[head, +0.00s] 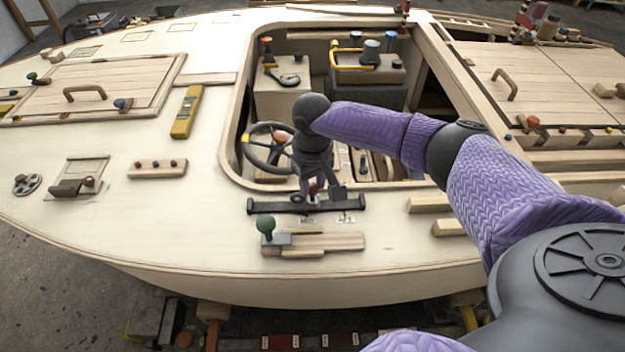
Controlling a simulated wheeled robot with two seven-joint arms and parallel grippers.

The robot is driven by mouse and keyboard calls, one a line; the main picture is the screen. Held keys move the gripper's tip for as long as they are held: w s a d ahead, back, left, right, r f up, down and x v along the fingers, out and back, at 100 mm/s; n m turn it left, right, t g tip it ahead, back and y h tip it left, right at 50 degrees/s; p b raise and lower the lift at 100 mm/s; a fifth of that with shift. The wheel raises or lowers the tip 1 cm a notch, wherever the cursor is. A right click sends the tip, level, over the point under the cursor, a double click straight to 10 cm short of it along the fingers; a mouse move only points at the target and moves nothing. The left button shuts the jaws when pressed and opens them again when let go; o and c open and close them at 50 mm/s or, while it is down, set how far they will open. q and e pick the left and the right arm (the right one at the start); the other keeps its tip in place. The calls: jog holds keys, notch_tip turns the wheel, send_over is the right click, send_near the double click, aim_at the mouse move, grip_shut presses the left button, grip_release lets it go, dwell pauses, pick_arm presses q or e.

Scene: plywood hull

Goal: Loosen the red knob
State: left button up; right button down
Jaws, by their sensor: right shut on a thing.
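The red knob (314,189) shows as a small red patch at the black bar (275,207) on the pale deck, just in front of the cockpit opening. My right gripper (316,190) comes down onto it from above, with its fingers around the knob and shut on it. The fingers and wrist hide most of the knob. Small white labels with dark print (345,219) lie in front of the bar. My left gripper is not in view.
The cockpit opening, with a steering wheel (268,148), lies behind.

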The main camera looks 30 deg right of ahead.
jog(key=shift+r+n+p, duration=0.25)
jog(key=shift+n+p, duration=0.85)
jog(key=shift+p, duration=0.1)
jog(key=shift+f+n+p, duration=0.1)
jog(key=shift+n+p, duration=0.45)
jog(key=shift+n, duration=0.35)
jog(key=n+p, duration=0.1)
jog(key=n, duration=0.2)
jog(key=shift+f+n, duration=0.1)
jog(key=shift+n, duration=0.2)
jog(key=shift+n+p, duration=0.3)
jog(key=shift+n, duration=2)
jog(key=shift+c, duration=1.8)
grip_release()
